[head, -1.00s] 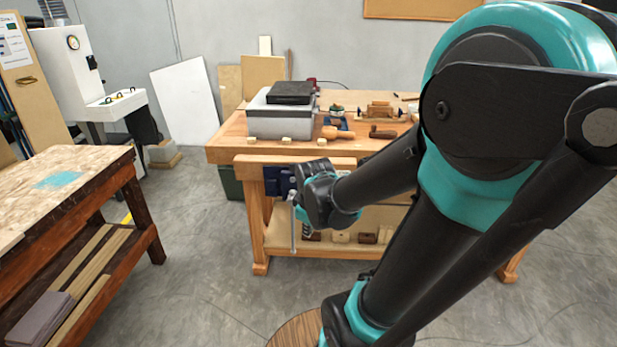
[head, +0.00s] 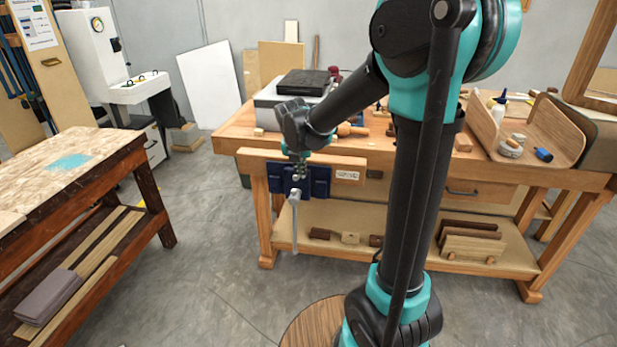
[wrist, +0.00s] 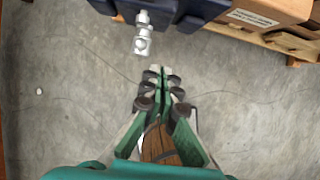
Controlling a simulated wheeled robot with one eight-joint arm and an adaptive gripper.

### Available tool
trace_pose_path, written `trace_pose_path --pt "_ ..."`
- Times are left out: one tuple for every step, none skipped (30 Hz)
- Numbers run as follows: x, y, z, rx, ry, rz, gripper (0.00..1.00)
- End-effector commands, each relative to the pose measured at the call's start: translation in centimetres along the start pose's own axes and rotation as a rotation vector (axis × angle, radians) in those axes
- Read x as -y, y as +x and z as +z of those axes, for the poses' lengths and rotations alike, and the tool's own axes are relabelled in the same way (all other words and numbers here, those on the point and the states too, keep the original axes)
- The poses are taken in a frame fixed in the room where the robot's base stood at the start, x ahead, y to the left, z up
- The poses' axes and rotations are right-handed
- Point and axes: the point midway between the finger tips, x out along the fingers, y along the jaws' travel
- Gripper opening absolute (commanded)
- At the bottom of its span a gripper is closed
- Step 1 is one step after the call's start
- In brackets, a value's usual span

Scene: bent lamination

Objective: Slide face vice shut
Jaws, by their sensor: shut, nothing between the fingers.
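The face vice (head: 318,183) is on the front left of the workbench, with a dark blue body, a wooden jaw and a silver handle bar (head: 294,228) hanging down. My gripper (head: 299,176) is in front of the vice, near the top of the handle. In the wrist view, the vice (wrist: 190,10) is at the top edge and its silver screw end (wrist: 142,38) sticks out toward me. My gripper (wrist: 163,70) is shut and empty, with its tips beside the screw end and apparently apart from it. The gap between the vice jaws cannot be made out.
The workbench (head: 235,128) carries a grey box with a black lid (head: 303,82) and several tools. A wooden side table (head: 110,150) stands to the left. Open grey floor (head: 215,235) lies between them.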

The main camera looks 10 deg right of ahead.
Motion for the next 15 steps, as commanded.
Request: trace_pose_path --pt "0.0 0.4 0.1 0.0 0.0 0.0 0.0" --pt "0.0 0.7 0.1 0.0 0.001 0.0 0.0" --pt "0.0 1.2 0.1 0.0 0.002 0.0 0.0" --pt "0.0 1.6 0.1 0.0 0.002 0.0 0.0" --pt "0.0 2.1 0.1 0.0 0.003 0.0 0.0" --pt "0.0 2.7 0.1 0.0 0.003 0.0 0.0" --pt "0.0 3.2 0.1 0.0 0.004 0.0 0.0" --pt "0.0 3.7 0.1 0.0 0.004 0.0 0.0" --pt "0.0 4.4 0.1 0.0 0.004 0.0 0.0" --pt "0.1 4.9 0.1 0.0 0.004 0.0 0.0" --pt "0.0 5.4 0.1 0.0 0.004 0.0 0.0" --pt "0.0 6.0 0.1 0.0 0.004 0.0 0.0" --pt "0.0 6.5 0.1 0.0 0.004 0.0 0.0" --pt "0.0 7.0 0.1 0.0 0.004 0.0 0.0" --pt "0.0 7.7 0.1 0.0 0.004 0.0 0.0"
